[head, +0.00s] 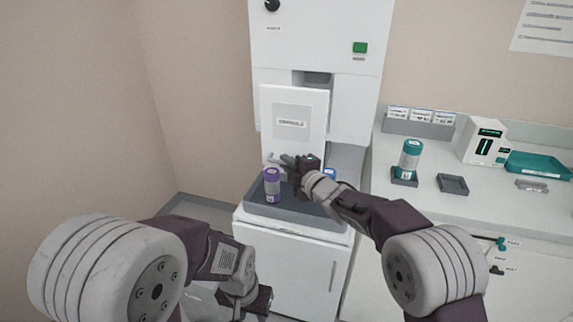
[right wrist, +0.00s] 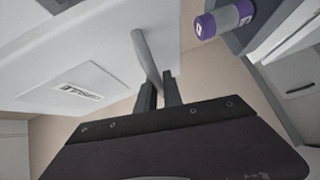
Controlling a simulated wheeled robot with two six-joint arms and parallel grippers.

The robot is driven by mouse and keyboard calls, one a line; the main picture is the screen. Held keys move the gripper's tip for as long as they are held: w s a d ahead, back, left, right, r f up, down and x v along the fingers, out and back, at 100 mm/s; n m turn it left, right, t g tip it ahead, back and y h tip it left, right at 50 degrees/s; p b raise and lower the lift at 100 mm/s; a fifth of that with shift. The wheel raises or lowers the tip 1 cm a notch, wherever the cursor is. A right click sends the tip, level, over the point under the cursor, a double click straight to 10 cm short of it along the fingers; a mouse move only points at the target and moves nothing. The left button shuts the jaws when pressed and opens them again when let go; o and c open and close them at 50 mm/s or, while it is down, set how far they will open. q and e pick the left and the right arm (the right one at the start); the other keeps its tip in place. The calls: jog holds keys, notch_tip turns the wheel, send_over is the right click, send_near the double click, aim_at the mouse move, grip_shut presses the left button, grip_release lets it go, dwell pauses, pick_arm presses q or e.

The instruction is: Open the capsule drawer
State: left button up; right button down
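The capsule drawer (head: 307,101) has a white front with a label, on the tall white machine. Its front stands forward of the machine body, with a dark recess showing above it; I cannot tell how far out it is. It also shows in the right wrist view (right wrist: 110,60). A grey bar handle (right wrist: 142,48) sticks out from the front. My right gripper (head: 287,161) is at this handle, and in the right wrist view its two fingers (right wrist: 160,88) close around the bar's end. My left gripper (head: 258,300) hangs low before the lower cabinet, away from the drawer; its fingers are unclear.
Right, the counter holds a teal-capped tube (head: 410,158), a small tray (head: 452,184), a device (head: 482,140) and a teal tray (head: 540,165).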

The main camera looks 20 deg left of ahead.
jog(key=c, duration=1.5)
grip_release()
jog(key=shift+d, duration=0.1)
jog(key=b+v, duration=0.1)
jog(key=v, duration=0.8)
